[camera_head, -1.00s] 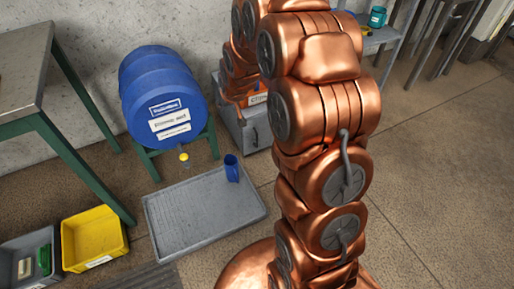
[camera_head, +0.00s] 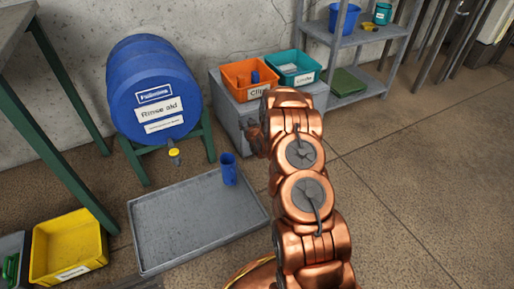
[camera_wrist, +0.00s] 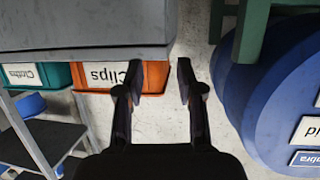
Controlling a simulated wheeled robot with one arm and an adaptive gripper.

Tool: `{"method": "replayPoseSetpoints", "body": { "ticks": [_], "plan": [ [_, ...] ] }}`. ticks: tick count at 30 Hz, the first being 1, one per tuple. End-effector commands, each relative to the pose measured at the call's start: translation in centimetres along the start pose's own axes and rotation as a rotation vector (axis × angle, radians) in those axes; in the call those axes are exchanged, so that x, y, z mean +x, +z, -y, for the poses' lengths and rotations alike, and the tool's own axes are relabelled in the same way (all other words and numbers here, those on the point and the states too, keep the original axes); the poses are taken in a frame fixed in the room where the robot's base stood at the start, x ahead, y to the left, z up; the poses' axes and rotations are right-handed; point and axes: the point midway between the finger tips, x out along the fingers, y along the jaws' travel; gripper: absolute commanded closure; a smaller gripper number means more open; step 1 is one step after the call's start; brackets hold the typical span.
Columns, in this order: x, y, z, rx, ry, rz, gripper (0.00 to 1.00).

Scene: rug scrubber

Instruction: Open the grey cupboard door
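The grey cupboard (camera_head: 226,112) stands against the wall, right of the blue barrel. My arm hides much of its front in the head view, so its handle and the door's state cannot be made out. In the wrist view, which looks upside down, a plain grey cupboard face (camera_wrist: 85,28) fills the upper left; no handle shows. My gripper (camera_wrist: 158,72) is open and empty, with wall between its fingers, beside the cupboard's edge.
Orange (camera_head: 240,78) and teal (camera_head: 296,68) bins sit on the cupboard. The blue barrel (camera_head: 150,85) on its green stand is close by on the left. A grey tray (camera_head: 165,250) with a blue cup (camera_head: 229,170) lies on the floor. A shelf (camera_head: 375,85) stands right.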

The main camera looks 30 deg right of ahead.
Motion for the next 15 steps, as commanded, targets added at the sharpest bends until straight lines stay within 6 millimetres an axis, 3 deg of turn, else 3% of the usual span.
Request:
{"method": "replayPoseSetpoints", "body": {
  "ticks": [1, 6, 12, 15],
  "plan": [
    [0.8, 3.5, -0.8, 0.005, 0.008, -0.02, 0.63],
    [2.2, 8.9, -3.0, 0.011, 0.029, -0.133, 0.63],
    [2.5, 14.2, -4.8, 0.016, 0.048, -0.241, 0.63],
    [2.4, 15.6, -5.4, 0.017, 0.054, -0.28, 0.63]
  ]
}}
